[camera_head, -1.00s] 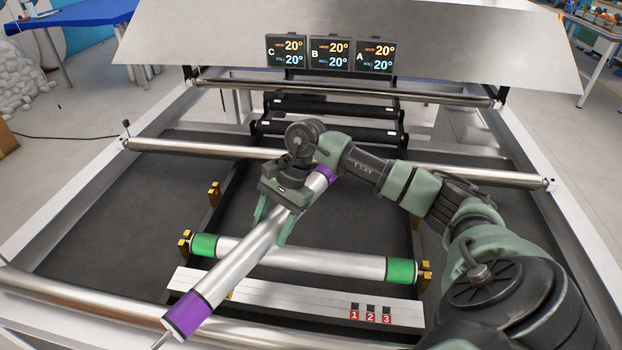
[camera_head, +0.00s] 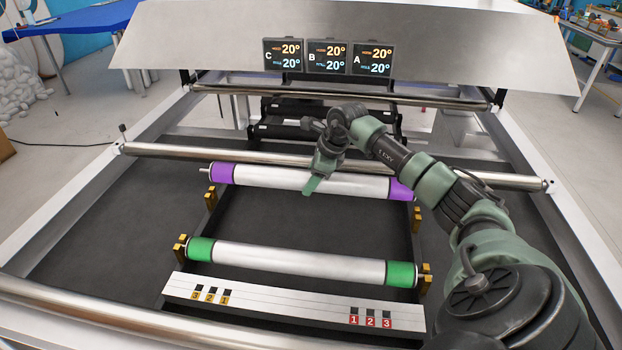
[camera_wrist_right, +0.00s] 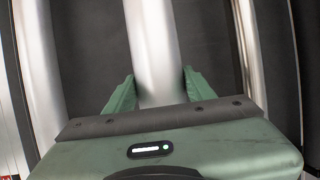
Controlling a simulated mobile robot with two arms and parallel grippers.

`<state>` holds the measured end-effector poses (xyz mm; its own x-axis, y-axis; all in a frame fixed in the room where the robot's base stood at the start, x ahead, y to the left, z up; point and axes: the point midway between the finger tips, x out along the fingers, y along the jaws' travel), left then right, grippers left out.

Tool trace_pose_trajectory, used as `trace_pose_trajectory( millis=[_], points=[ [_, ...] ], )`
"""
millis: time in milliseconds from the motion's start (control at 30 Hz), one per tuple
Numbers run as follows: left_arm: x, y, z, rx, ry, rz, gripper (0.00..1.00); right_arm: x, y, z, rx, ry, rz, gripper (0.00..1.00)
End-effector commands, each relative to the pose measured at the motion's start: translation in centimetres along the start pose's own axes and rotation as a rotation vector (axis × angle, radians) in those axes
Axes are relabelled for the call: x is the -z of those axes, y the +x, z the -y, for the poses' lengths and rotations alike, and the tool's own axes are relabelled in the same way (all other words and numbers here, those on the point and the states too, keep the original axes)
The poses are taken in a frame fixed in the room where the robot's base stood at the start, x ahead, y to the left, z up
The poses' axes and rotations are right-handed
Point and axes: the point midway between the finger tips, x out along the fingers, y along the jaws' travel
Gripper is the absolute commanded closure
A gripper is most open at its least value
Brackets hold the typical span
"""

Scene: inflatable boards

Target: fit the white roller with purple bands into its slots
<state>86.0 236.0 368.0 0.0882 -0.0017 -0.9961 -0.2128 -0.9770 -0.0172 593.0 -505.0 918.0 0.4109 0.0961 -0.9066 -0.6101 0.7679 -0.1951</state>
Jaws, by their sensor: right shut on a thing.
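The white roller with purple bands (camera_head: 270,178) lies crosswise in the head view, nearly parallel to the green-banded roller in front of it. My right gripper (camera_head: 313,187) is shut around its white middle, with one finger showing in front. In the right wrist view the roller (camera_wrist_right: 152,45) passes between both fingers of the gripper (camera_wrist_right: 148,92). The roller's left end shows just behind and above the left yellow slot bracket (camera_head: 210,197). Its right purple band is near the right yellow bracket (camera_head: 417,217); I cannot tell whether it touches. My left gripper is out of view.
The green-banded roller (camera_head: 290,260) sits between yellow brackets nearer the front. A white numbered strip (camera_head: 285,304) lies before it. A long metal bar (camera_head: 170,150) crosses behind the purple-banded roller. Display panels (camera_head: 328,58) hang at the back.

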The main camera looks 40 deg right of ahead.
Motion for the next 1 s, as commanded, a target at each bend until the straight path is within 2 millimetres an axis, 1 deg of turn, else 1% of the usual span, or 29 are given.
trace_pose_trajectory(
  millis=[167,267,467,800,1000],
  points=[
    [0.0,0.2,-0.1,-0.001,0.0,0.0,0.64,-0.3,-0.2,0.2,0.007,-0.002,0.008,1.0],
    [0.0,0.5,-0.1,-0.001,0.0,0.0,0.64,-0.2,0.2,0.0,0.006,-0.002,0.009,1.0],
    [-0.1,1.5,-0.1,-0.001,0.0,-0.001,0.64,0.4,1.5,-0.3,0.005,-0.002,0.008,1.0],
    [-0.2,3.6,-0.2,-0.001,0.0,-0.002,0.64,1.5,4.2,-0.8,0.005,-0.002,0.008,1.0],
    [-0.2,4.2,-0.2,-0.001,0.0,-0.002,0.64,1.9,5.1,-1.0,0.004,-0.002,0.007,1.0]
  ],
)
